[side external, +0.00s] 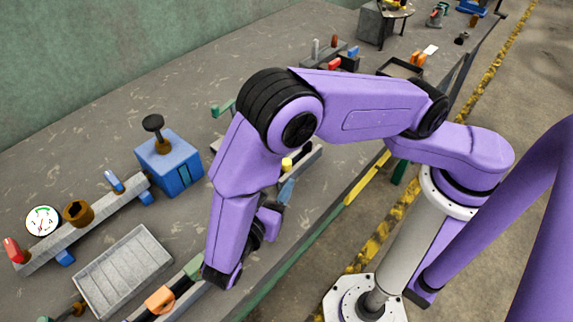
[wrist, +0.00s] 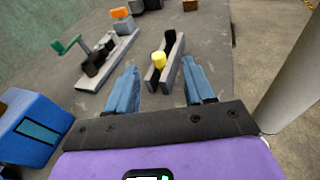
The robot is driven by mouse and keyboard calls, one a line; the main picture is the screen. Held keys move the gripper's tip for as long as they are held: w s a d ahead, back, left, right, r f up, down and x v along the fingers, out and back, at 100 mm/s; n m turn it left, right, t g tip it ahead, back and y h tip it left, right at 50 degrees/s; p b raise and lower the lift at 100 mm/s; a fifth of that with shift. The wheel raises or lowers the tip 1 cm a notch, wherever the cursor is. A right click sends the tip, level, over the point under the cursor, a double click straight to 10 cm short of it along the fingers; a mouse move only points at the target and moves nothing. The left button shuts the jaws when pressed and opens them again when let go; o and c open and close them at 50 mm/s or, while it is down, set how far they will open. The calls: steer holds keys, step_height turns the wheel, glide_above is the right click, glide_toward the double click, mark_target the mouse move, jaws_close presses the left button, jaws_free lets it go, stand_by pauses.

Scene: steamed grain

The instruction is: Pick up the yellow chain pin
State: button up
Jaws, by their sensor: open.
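The yellow chain pin (wrist: 158,59) shows in the wrist view as a short yellow cylinder with a dark part below it. It stands at the near end of a grey channel-like holder (wrist: 174,66). The pin also shows in the side external view (side external: 287,164), beside my arm, with its lower part hidden. My gripper (wrist: 159,65) is open, its two blue fingers apart. In the wrist view the pin appears between the fingertips and beyond them, not held. In the side external view a blue finger shows just below the pin; the rest of the gripper is mostly hidden by my arm.
A blue box with a black knob (side external: 170,160) stands left of my arm. A rail with a gauge and knobs (side external: 90,228) and a grey tray (side external: 122,272) lie farther left. In the wrist view, a grey block with a green handle (wrist: 102,62) lies left of the holder.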

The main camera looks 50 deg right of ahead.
steer(key=shift+s+a+f+n+t+h, duration=0.25)
steer(key=shift+a+f+n+t+h, duration=0.45)
steer(key=shift+a+f+n+t, duration=0.45)
steer(key=shift+m, duration=0.25)
steer(key=x, duration=0.6)
steer(key=shift+d+f, duration=0.15)
steer(key=shift+d, duration=0.1)
steer(key=x, duration=0.4)
steer(key=shift+s+d+f, duration=0.15)
steer(key=shift+d+f, duration=0.2)
steer(key=shift+w+d, duration=0.25)
steer(key=shift+d, duration=0.25)
jaws_close()
